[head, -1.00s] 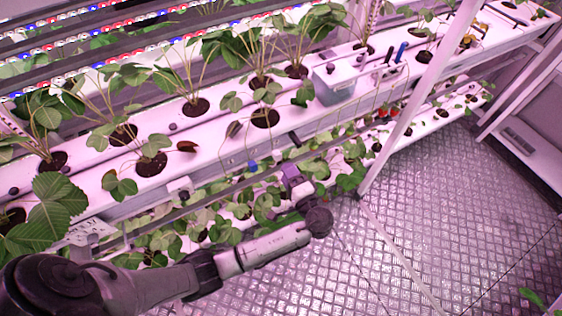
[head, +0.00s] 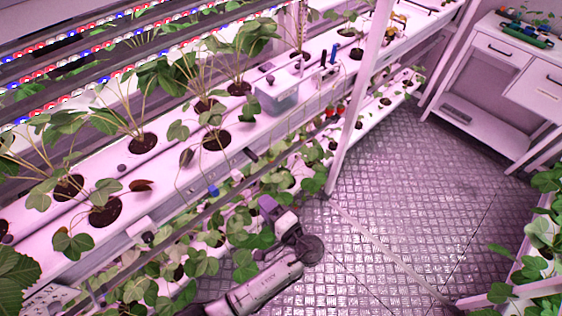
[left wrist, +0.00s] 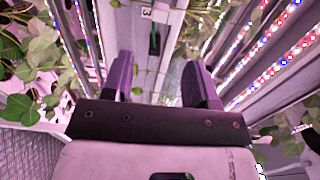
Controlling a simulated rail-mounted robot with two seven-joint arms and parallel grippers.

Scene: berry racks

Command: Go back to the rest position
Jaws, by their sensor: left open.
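My left gripper (head: 267,206) is at the end of my left arm, beside the front edge of the plant rack (head: 165,182). In the left wrist view its two dark fingers (left wrist: 160,80) stand wide apart with nothing between them. The gripper is close to leaves of the lower row of plants (head: 205,262); I cannot tell whether it touches them. My right gripper is not in view.
A clear bin (head: 277,98) stands on the upper rack. Red berries (head: 335,110) hang near a white post (head: 352,95). The metal floor (head: 400,210) is open to the right. A white cabinet (head: 505,75) stands at the upper right, with plants (head: 545,235) at the right edge.

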